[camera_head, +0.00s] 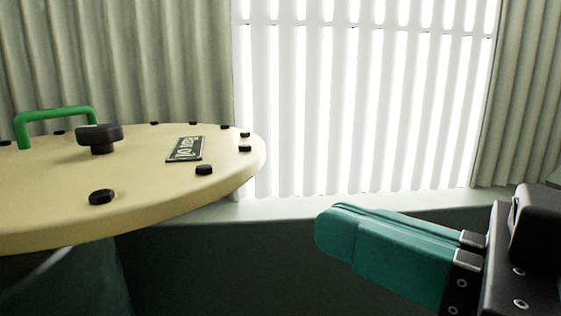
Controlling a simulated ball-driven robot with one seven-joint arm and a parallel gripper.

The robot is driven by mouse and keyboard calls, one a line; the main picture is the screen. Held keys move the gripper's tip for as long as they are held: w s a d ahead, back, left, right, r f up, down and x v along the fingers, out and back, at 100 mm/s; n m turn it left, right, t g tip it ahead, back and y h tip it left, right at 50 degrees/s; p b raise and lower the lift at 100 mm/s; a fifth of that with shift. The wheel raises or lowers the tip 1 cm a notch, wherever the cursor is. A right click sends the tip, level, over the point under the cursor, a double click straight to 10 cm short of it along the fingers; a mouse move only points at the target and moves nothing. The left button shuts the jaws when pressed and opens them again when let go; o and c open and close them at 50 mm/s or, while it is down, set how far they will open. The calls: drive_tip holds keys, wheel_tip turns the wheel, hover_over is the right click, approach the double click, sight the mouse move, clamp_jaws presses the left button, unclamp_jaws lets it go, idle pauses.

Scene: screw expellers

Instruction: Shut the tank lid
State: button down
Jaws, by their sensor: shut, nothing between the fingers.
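The tank lid (60,190) is a round, cream-coloured disc at the left of the head view, cut off by the left edge. It has a green handle (55,115), a black knob (99,137), several dark bolts around its rim and a small dark label plate (185,149). It looks roughly level, and I cannot tell whether it is seated on the tank. My gripper (330,232) has teal fingers and is at the lower right. It is shut and empty, pointing left, apart from the lid's right edge with a clear gap.
A bright window with white vertical slats (365,100) stands behind, above a pale sill (290,208). Grey-green corrugated wall (110,60) flanks it on both sides. A dark area lies below the lid and sill. The space between lid and gripper is free.

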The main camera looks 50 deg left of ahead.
sight(220, 180)
drive_tip(key=a+p, duration=0.2)
drive_tip(key=a, duration=0.1)
drive_tip(key=a+p, duration=0.3)
drive_tip(key=s+a+p, duration=0.1)
drive_tip(key=a+p, duration=0.1)
drive_tip(key=a, duration=0.1)
drive_tip(key=shift+a, duration=0.85)
drive_tip(key=shift+w+a, duration=0.1)
drive_tip(key=shift+w, duration=0.05)
